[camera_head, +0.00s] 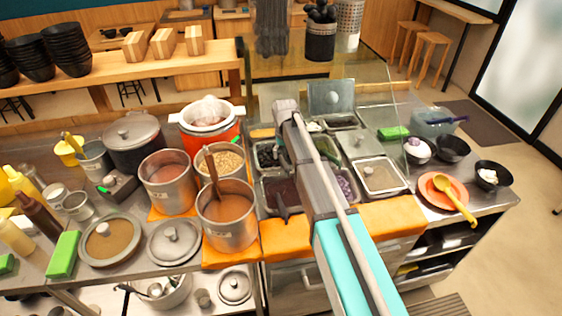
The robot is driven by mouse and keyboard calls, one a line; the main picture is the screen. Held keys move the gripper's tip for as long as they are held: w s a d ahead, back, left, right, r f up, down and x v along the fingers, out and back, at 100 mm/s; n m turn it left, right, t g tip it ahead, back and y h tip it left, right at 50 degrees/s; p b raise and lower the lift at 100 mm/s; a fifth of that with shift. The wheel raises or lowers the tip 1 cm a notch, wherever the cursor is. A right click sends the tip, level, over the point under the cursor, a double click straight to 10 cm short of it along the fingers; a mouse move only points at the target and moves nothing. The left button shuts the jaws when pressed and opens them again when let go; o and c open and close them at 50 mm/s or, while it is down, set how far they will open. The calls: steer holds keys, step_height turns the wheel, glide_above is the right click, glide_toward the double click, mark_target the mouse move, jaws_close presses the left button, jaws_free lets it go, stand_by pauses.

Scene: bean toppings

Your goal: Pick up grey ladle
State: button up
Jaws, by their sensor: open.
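A dark grey utensil, which looks like the grey ladle (283,212), stands in a tray of dark red beans near the counter's front edge. Only its handle part shows clearly, and its lower end is hard to make out. My arm reaches up across the middle of the view and bends down at its far end. My gripper (281,156) is partly hidden by the arm, over the topping trays. It appears open and empty, behind and above the grey utensil, apart from it.
A steel pot (228,226) with a brown ladle (211,168) stands left of the trays, beside another pot (167,187). An orange-red cooker (208,133) stands behind. At right are a yellow ladle (457,203) on an orange plate (430,192) and black bowls (453,148). The counter is crowded.

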mark_target(285, 163)
steer(key=shift+f, duration=0.2)
step_height(285, 163, down, 5)
steer(key=b, duration=0.5)
steer(key=shift+d, duration=0.1)
steer(key=shift+r, duration=0.1)
stand_by(0.7)
jaws_close()
